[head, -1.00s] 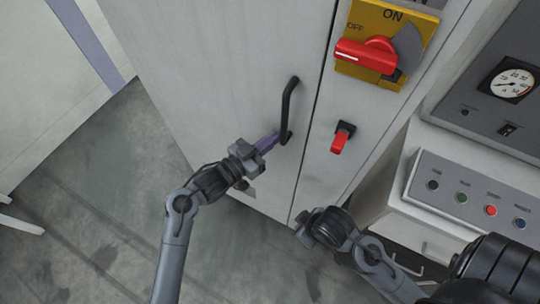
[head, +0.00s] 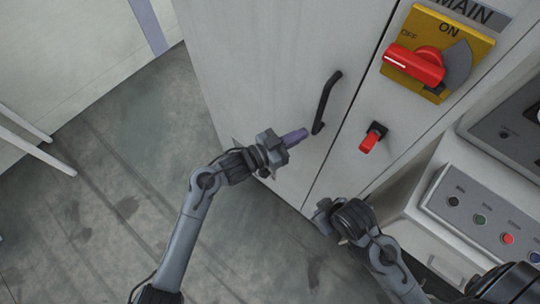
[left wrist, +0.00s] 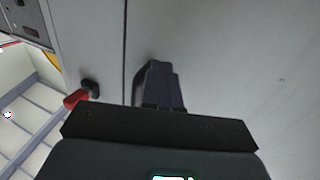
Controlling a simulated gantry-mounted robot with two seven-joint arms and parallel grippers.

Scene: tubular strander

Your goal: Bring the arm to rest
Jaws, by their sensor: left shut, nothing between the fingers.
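My left gripper (head: 298,136) is shut and empty. It is in front of the grey cabinet door (head: 270,60), just left of the black door handle (head: 328,100), with a small gap between them. In the left wrist view the shut fingers (left wrist: 160,85) point at the door and hide the handle. My right gripper (head: 322,214) is low by the cabinet's lower edge; its fingers are too hidden to tell their state.
A yellow switch plate with a red rotary handle (head: 414,66) is on the cabinet, above a small red lever (head: 371,138). A button panel (head: 492,218) is at the right.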

